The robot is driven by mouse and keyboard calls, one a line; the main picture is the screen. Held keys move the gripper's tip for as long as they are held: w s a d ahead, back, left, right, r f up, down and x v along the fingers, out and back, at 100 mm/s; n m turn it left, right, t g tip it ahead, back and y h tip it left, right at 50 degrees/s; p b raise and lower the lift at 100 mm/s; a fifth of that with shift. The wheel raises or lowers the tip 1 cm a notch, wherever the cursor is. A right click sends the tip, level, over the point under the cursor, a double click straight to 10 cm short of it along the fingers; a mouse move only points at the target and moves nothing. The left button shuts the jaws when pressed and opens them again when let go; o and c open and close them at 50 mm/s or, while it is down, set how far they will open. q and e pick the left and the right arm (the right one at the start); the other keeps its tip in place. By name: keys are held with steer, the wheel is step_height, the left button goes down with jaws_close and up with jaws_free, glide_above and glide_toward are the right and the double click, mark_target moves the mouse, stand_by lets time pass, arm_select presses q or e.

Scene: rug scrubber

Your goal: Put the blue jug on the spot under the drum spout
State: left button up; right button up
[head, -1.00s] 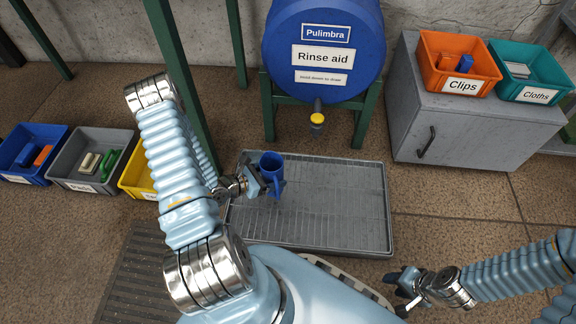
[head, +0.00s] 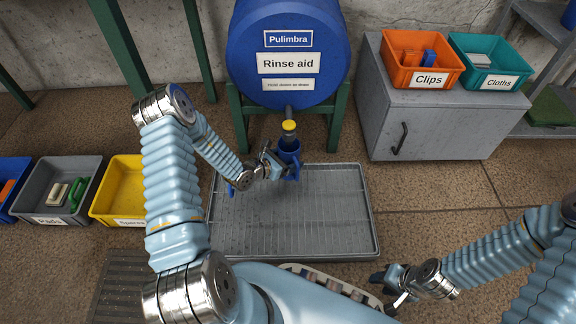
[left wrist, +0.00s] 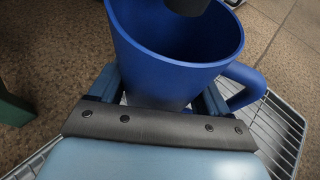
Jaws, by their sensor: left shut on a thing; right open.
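The blue jug (head: 289,152) is upright below the yellow-capped spout (head: 289,126) of the blue drum (head: 288,50). My left gripper (head: 274,165) is shut on the jug from its left side. In the left wrist view the jug (left wrist: 165,75) stands between the fingers, its handle to the right, with a dark spout end (left wrist: 187,5) over its open mouth. The grated tray (head: 330,215) lies beneath; I cannot tell whether the jug touches it. Any spot under the jug is hidden. My right gripper (head: 388,287) is open and empty at the lower right.
A green stand (head: 240,120) holds the drum. A grey cabinet (head: 430,120) at the right carries an orange Clips bin (head: 420,76) and a teal Cloths bin (head: 490,80). Yellow (head: 120,190) and grey (head: 65,190) bins sit on the floor at the left. The tray's front is clear.

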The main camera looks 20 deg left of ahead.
mark_target(288, 164)
arm_select(q)
steer(key=shift+f+b, duration=0.55)
steer(key=shift+f, duration=1.15)
steer(key=shift+f, duration=0.15)
steer(key=o, duration=1)
steer(key=shift+r, duration=0.25)
steer(key=p+v, duration=0.2)
steer(key=v, duration=1)
steer(key=shift+a+f, duration=0.1)
